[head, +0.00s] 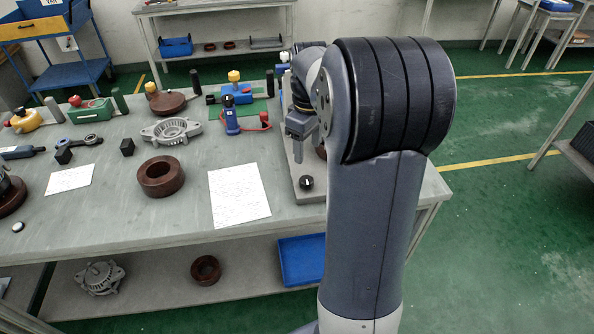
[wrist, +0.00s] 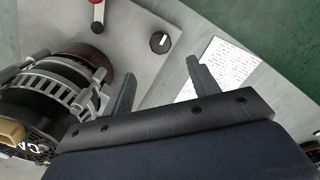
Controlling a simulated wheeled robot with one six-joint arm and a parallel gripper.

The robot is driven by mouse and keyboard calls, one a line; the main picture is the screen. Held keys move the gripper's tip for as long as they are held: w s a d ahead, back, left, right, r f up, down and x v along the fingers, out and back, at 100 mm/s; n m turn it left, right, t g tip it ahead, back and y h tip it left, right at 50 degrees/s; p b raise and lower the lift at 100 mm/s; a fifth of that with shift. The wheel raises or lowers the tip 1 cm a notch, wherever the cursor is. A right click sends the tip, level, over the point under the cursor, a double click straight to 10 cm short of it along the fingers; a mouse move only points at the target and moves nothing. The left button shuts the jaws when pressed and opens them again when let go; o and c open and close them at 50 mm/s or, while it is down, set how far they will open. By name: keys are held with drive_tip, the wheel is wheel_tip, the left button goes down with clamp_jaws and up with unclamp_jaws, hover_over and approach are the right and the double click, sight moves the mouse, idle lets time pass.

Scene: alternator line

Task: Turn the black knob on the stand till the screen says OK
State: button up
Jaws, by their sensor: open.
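The black knob (wrist: 160,42) is round with a white mark on its top. It sits on the grey plate of the stand (wrist: 140,18) in the wrist view, just beyond my fingertips and apart from them. In the head view the knob (head: 306,182) is at the near end of the stand's plate (head: 286,160). My gripper (wrist: 160,78) is open and empty, its two fingers spread wide. In the head view my gripper (head: 299,135) is above the stand, partly hidden by my arm. I cannot make out a screen in either view.
An alternator (wrist: 55,88) on a brown base stands left of my fingers in the wrist view. A red-handled lever (wrist: 97,12) rises near the knob. A white sheet (head: 239,194) and a brown ring (head: 160,176) lie on the bench left of the stand.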

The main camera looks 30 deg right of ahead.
sight(306, 179)
wheel_tip(306, 179, down, 11)
drive_tip(key=shift+r+p, duration=0.2)
drive_tip(key=shift+p, duration=0.1)
drive_tip(key=shift+c, duration=0.3)
drive_tip(key=c, duration=0.9)
drive_tip(key=shift+c, duration=0.2)
drive_tip(key=m, duration=0.5)
drive_tip(key=shift+m, duration=0.4)
drive_tip(key=m, duration=0.5)
drive_tip(key=shift+m, duration=0.4)
